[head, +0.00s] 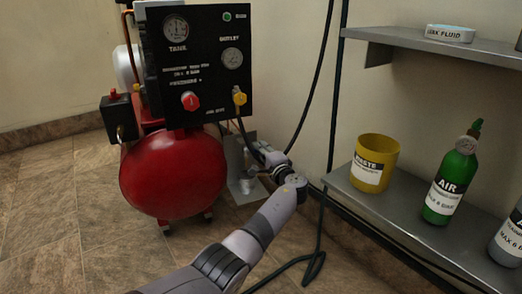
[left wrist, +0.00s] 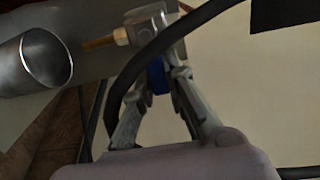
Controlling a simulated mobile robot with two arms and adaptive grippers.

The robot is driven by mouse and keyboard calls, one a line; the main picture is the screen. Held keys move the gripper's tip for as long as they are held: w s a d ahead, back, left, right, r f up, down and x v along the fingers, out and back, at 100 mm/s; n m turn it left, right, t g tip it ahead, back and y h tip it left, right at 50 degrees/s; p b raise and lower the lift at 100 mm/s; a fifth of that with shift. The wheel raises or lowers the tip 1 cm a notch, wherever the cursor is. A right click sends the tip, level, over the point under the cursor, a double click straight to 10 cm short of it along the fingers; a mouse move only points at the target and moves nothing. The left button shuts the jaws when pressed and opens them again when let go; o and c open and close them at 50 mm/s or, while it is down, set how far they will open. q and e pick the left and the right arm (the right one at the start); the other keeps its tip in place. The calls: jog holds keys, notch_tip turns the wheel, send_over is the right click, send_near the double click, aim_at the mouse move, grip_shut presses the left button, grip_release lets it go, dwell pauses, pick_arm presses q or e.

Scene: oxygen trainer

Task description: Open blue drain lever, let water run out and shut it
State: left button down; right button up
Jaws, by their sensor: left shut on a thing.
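The blue drain lever (left wrist: 157,76) shows in the left wrist view between the fingers of my left gripper (left wrist: 163,68), which is shut on it. The lever is partly hidden by the fingers. It sits by a grey metal valve body (left wrist: 150,25) with a brass spout (left wrist: 100,43) pointing left. In the head view my left gripper (head: 272,162) is low beside the wall, right of the red tank (head: 172,172); the lever cannot be made out there. Whether water runs from the spout cannot be told. My right gripper is in neither view.
An open metal cup (left wrist: 35,62) lies in front of the spout in the left wrist view. A black hose (left wrist: 140,70) crosses close to my fingers. A shelf (head: 400,207) at right holds a yellow waste bin (head: 372,160) and a green air bottle (head: 448,188).

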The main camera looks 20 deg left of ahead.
pick_arm(q)
jog(key=c, duration=1.6)
grip_release()
jog(key=v, duration=1.2)
jog(key=shift+f, duration=0.1)
